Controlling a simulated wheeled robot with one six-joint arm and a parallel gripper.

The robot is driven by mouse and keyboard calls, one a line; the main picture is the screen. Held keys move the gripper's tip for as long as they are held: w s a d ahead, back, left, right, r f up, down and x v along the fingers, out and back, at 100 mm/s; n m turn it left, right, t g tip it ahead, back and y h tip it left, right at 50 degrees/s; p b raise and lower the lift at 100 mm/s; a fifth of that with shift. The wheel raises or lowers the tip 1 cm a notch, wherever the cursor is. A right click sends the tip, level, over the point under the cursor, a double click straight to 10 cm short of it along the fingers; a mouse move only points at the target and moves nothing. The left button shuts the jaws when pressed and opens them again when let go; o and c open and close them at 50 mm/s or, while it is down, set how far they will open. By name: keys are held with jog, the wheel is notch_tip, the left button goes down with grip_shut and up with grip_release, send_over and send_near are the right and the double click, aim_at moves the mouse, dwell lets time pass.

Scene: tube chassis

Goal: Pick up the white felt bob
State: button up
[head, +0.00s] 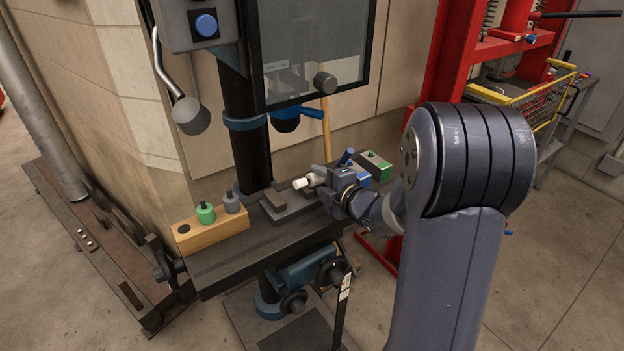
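The white felt bob (301,183) is a small pale cylinder lying roughly sideways, with its free end toward the left. I also cannot tell whether the bob rests on something or hangs clear.
A wooden holder (222,233) carries a green bob (205,212) and a grey bob (232,201), with an empty-looking hole at its left. A dark vise (285,208) sits mid-table. A green block (374,165) stands behind my gripper. The drill-press column (247,150) rises behind.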

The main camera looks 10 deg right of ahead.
grip_shut()
dwell(0.3)
